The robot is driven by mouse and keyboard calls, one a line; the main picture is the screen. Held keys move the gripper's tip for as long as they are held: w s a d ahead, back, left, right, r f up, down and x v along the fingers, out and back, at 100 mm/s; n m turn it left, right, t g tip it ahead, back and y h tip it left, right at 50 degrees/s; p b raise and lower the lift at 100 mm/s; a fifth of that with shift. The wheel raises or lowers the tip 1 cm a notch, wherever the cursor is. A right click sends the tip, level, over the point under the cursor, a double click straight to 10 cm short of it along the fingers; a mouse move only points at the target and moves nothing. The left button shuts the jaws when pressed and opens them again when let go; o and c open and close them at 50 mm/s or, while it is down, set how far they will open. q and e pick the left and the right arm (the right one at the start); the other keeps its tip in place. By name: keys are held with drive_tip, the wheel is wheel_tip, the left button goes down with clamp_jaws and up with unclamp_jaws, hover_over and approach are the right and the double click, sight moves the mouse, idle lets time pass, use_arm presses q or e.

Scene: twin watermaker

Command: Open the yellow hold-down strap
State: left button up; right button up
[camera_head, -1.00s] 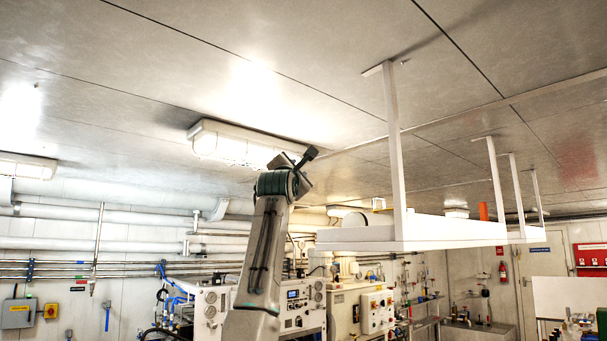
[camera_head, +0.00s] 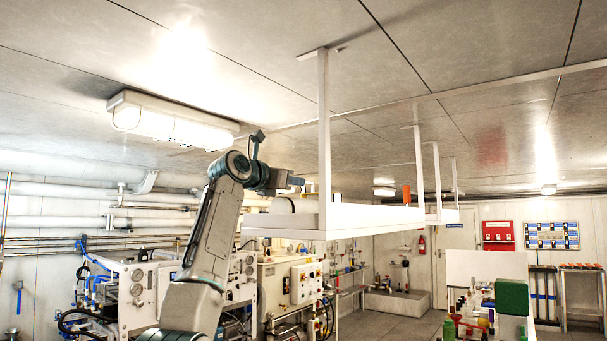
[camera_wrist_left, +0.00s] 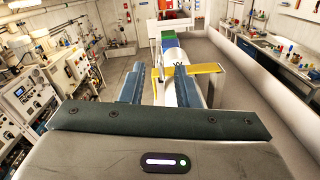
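The yellow hold-down strap (camera_wrist_left: 205,68) lies across a white cylinder (camera_wrist_left: 172,51) on the hanging shelf in the left wrist view. In the head view my left gripper (camera_head: 297,181) is raised at the near left end of the white hanging shelf (camera_head: 340,222). My right gripper is not in view.
White posts (camera_head: 324,140) hang the shelf from the ceiling, one close to my left gripper. An orange upright piece (camera_head: 407,194) stands farther along the shelf. A ceiling lamp (camera_head: 170,122) is above my arm. Machine panels (camera_head: 138,290) stand below left.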

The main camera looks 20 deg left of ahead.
use_arm(q)
drive_tip(key=p+x, duration=0.1)
drive_tip(key=x, duration=0.1)
drive_tip(key=p+x, duration=0.1)
drive_tip(key=x, duration=0.1)
drive_tip(key=shift+d+r+p, duration=0.1)
drive_tip(key=shift+r+p, duration=0.15)
drive_tip(key=shift+p, duration=0.1)
drive_tip(key=shift+w+d+f+p, duration=0.1)
drive_tip(key=shift+w+d+p, duration=0.05)
drive_tip(key=shift+w+p, duration=0.35)
drive_tip(key=shift+w+d+f, duration=0.1)
drive_tip(key=shift+w+f, duration=0.05)
drive_tip(key=shift+w, duration=0.15)
clamp_jaws()
